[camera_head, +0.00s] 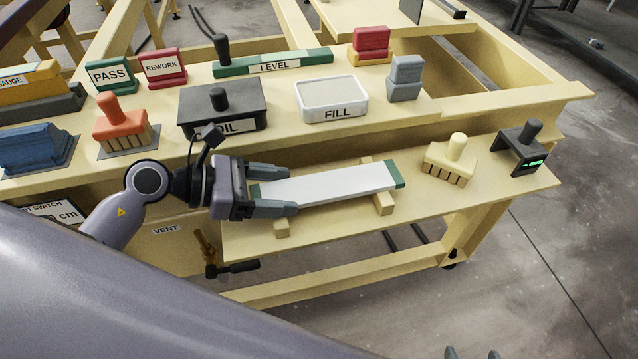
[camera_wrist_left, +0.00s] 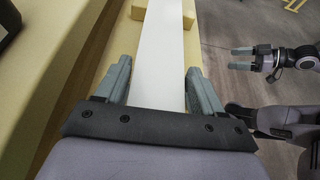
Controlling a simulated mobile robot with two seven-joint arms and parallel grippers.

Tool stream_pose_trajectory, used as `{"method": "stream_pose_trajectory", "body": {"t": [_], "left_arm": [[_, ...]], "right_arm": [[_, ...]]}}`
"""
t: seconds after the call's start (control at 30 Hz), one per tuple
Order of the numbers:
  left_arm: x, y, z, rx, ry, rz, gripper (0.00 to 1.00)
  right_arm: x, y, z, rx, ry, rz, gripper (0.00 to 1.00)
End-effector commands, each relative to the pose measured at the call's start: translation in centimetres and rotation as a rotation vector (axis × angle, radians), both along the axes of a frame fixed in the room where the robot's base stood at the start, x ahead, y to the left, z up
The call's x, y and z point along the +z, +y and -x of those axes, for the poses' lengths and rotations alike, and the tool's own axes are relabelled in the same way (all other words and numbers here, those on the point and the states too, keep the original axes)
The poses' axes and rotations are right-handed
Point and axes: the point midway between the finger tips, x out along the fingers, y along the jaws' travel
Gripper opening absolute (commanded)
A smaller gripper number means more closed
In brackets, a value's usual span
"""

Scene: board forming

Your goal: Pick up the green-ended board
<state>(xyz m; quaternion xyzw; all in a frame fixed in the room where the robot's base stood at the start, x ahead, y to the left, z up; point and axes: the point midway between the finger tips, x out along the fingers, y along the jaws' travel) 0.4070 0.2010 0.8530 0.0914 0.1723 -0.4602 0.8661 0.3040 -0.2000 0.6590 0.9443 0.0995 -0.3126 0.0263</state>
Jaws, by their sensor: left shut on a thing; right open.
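The white board with green ends (camera_head: 330,186) lies across two wooden supports on the lower shelf of the bench. It also shows in the left wrist view (camera_wrist_left: 159,55), running away between the fingers. My left gripper (camera_head: 275,190) is shut on its left end, one finger along each long side. The right green end (camera_head: 398,174) is clear; the left one is partly hidden by the gripper. My right gripper (camera_wrist_left: 240,58) is open and empty, away from the board; only its fingertips show at the bottom of the head view (camera_head: 471,353).
A cream brush (camera_head: 449,160) and a dark gauge with a green display (camera_head: 520,150) stand right of the board. The upper shelf holds a FILL tray (camera_head: 331,99), an OIL box (camera_head: 222,104) and a LEVEL bar (camera_head: 275,64). Open floor lies right of the bench.

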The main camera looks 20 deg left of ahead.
Motion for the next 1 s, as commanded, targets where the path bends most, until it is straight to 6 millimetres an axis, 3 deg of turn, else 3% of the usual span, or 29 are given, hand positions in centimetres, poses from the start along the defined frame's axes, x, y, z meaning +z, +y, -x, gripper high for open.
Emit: {"method": "stream_pose_trajectory", "body": {"t": [0.23,0.37,0.57,0.8,1.0], "left_arm": [[0.7,0.0,0.0,0.000,-0.002,0.000,0.32],[2.2,0.0,-0.1,-0.001,-0.005,-0.001,0.32],[6.9,0.0,-0.1,-0.002,-0.011,-0.005,0.32],[14.3,0.0,-0.1,-0.001,-0.012,-0.005,0.32],[18.0,0.0,0.0,0.000,-0.006,-0.002,0.32]], "right_arm": [[0.1,0.0,0.0,0.000,0.000,0.000,0.75],[0.3,0.0,0.0,0.001,-0.001,0.001,0.75],[0.8,-0.1,0.0,0.002,-0.007,0.002,0.75],[0.9,-0.2,0.2,0.002,-0.001,0.009,0.75],[1.0,-0.3,0.2,0.001,-0.002,0.013,0.75]]}}
